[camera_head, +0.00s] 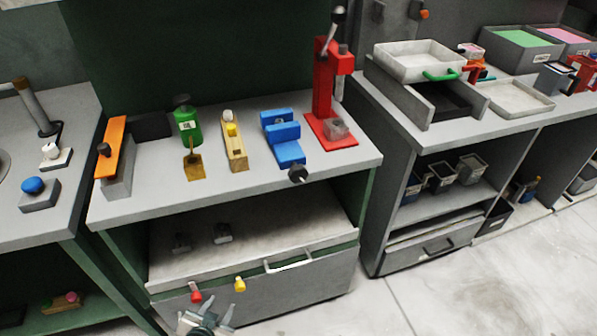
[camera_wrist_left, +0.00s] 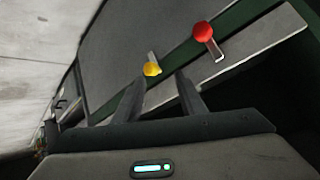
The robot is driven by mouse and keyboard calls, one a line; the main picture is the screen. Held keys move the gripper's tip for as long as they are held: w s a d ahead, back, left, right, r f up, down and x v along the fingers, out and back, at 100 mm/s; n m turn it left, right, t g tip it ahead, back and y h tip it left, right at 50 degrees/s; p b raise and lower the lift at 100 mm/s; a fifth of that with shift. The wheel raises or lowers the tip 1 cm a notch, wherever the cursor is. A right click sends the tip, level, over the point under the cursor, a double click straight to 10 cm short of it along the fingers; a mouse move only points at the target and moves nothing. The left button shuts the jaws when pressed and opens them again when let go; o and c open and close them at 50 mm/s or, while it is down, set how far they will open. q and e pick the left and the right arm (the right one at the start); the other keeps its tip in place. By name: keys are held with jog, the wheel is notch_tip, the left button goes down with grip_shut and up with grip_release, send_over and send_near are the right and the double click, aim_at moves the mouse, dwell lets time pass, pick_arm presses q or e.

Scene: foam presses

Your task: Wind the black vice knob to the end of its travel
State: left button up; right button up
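The blue vice (camera_head: 284,137) stands on the middle workbench in the head view, between a wooden block tool and a red press. Its black knob (camera_head: 298,173) sticks out at the front, by the bench's front edge. My left gripper (camera_head: 215,311) is low at the bottom of the head view, in front of the drawer and well below the vice. In the left wrist view its two fingers (camera_wrist_left: 160,92) stand apart with nothing between them. The vice does not show in the wrist view. My right gripper is in neither view.
A red knob (camera_head: 196,295) and a yellow knob (camera_head: 239,285) stick out from the drawer front near my left gripper; a drawer handle (camera_head: 288,264) is to their right. The red press (camera_head: 331,100) stands close right of the vice. Floor at the lower right is clear.

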pick_arm(q)
jog(key=s+d+f+n+g, duration=0.1)
jog(key=s+f+g, duration=0.1)
jog(key=s+f, duration=0.8)
jog(key=s+d+f+n+g+p, duration=0.1)
jog(key=s+f+g, duration=0.1)
jog(key=s+f, duration=0.8)
notch_tip(320, 180, down, 3)
jog(key=shift+d+r+g+h, duration=0.2)
jog(key=shift+d+g+h, duration=0.1)
jog(key=shift+d, duration=0.1)
jog(key=shift+c, duration=0.9)
jog(key=shift+a, duration=0.1)
